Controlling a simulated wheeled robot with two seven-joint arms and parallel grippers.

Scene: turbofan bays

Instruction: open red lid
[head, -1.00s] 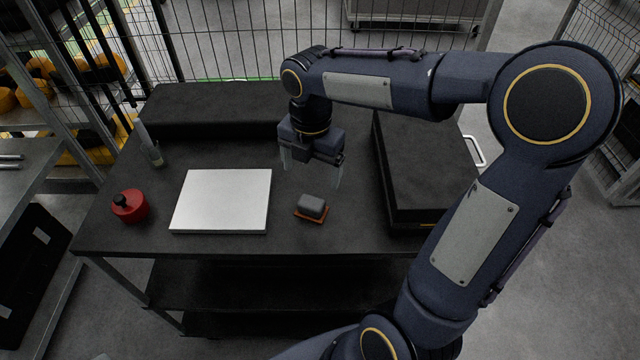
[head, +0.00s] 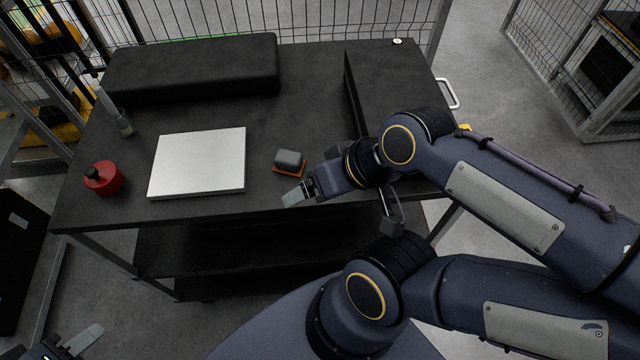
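A red round container (head: 104,179) with a black knob on top stands upright at the front left of the black table. It looks closed. My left gripper (head: 78,342) shows only in part at the bottom left corner, below and apart from the red container; a pale finger is visible and the rest is cut off. My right gripper (head: 298,194) is at the table's front edge, right of the white panel and well away from the red container. It is seen from the side, so its finger gap is hidden.
A white flat panel (head: 198,162) lies right of the red container. A grey block on an orange base (head: 289,162) sits near my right gripper. A long black box (head: 192,68) lies at the back.

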